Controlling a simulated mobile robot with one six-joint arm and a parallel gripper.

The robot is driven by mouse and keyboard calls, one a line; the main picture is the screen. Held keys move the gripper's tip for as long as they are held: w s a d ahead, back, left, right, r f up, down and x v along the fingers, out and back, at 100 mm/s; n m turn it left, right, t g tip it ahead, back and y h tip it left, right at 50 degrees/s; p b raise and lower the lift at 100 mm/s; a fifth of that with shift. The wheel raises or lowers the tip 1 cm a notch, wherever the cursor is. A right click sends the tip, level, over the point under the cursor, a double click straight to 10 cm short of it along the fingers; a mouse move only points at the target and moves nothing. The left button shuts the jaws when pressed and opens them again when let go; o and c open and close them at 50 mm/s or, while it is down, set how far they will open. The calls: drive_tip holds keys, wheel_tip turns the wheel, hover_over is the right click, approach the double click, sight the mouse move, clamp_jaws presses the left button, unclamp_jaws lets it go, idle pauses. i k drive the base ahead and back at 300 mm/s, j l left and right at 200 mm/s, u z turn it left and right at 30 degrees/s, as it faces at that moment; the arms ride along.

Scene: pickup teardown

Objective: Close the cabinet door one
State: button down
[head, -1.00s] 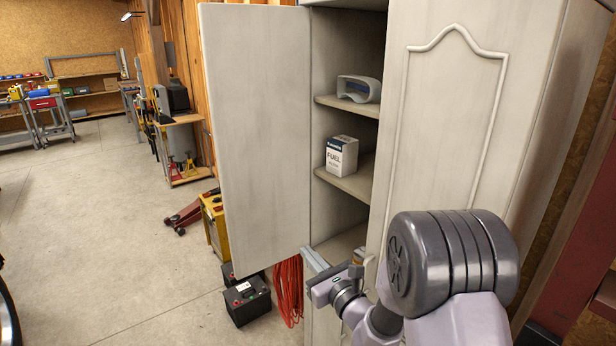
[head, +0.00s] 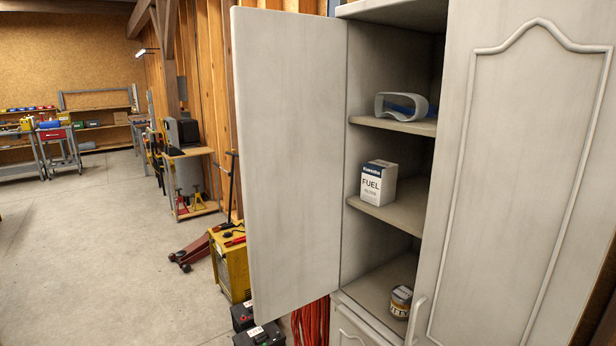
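The tall off-white cabinet has its left door (head: 288,165) swung wide open, with its broad flat face turned toward me. The right door (head: 530,180) is shut, with a raised arched moulding and a pale handle (head: 417,320) low on its left edge. Between them the interior shelves (head: 410,206) show. On them are safety goggles (head: 402,106), a white and blue fuel filter box (head: 379,183) and a small can (head: 400,301). My gripper is not in view.
Black batteries (head: 259,335) and a yellow machine (head: 230,262) stand on the floor left of the cabinet, below the open door. Red cable (head: 311,325) hangs beside it. The concrete floor (head: 90,260) at left is clear.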

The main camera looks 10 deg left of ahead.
sight(290, 68)
drive_tip(key=i+j+z, duration=0.4)
drive_tip(key=j, duration=0.5)
drive_tip(key=i+j+z, duration=0.15)
drive_tip(key=j+z, duration=0.25)
drive_tip(key=j, duration=0.55)
drive_tip(key=j+z, duration=0.4)
drive_tip(key=j, duration=0.6)
drive_tip(key=j+z, duration=0.4)
drive_tip(key=j, duration=0.65)
drive_tip(key=l, duration=0.45)
